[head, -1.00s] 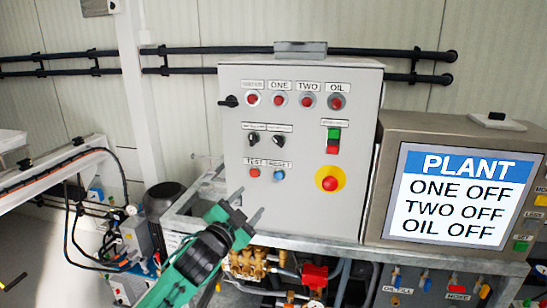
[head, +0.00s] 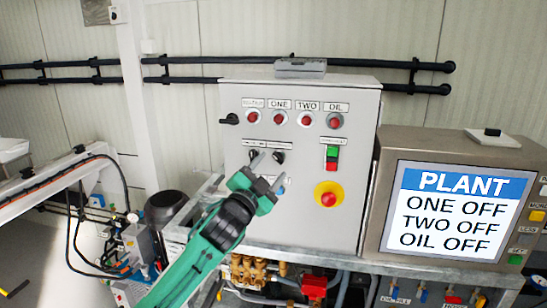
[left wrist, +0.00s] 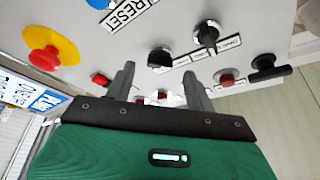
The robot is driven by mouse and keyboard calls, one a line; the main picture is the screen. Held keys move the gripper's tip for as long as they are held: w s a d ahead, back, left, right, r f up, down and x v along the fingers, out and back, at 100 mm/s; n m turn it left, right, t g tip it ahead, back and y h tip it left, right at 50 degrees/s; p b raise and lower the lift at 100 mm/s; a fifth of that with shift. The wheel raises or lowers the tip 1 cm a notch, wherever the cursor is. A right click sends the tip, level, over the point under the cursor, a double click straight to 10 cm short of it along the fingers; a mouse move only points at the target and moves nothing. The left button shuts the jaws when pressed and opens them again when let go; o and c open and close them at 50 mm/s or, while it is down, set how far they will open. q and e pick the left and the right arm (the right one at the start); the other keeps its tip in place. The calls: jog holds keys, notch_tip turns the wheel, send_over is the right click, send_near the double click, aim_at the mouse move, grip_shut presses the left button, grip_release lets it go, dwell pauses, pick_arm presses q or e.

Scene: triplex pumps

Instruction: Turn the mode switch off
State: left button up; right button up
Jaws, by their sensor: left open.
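The grey control panel (head: 300,232) carries two black rotary selector knobs side by side, a left knob (head: 253,153) and a right knob (head: 278,157). Their labels are too small to read, so I cannot tell which is the mode switch. My left gripper (head: 268,172) is open and empty, just in front of the panel below these knobs. It hides part of the lower buttons. In the left wrist view, the two fingers of the left gripper (left wrist: 160,84) point at the panel, with one black knob (left wrist: 160,57) beyond the gap and another (left wrist: 207,35) to its right. My right gripper is not seen.
A red emergency button on yellow (head: 328,198) and a green-and-red button pair (head: 332,156) are right of the knobs. A black lever (head: 229,119) sticks out upper left. A screen (head: 462,213) reads ONE OFF, TWO OFF, OIL OFF. Pipes and valves (head: 250,270) lie below.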

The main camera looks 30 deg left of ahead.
aim_at(278, 158)
pick_arm(q)
jog(key=shift+p+x, duration=0.3)
jog(key=shift+x, duration=1)
jog(key=c, duration=1)
jog(key=shift+r+m+h+p, duration=0.2)
jog(key=shift+m+h+p, duration=0.2)
jog(key=shift+m+p, duration=0.5)
jog(key=m+g+p, duration=0.1)
jog(key=m+p, duration=0.1)
jog(key=p, duration=0.1)
jog(key=m+g+h+p, duration=0.1)
jog(key=m+p, duration=0.2)
jog(key=p, duration=0.1)
jog(key=shift+s+a+r+m+g, duration=0.1)
jog(key=shift+r+m+g, duration=0.15)
jog(key=shift+m+g, duration=0.05)
jog(key=shift+f+m+g+p, duration=0.15)
jog(key=shift+m+g+p, duration=0.15)
jog(key=shift+m+p, duration=0.9)
jog(key=o, duration=1)
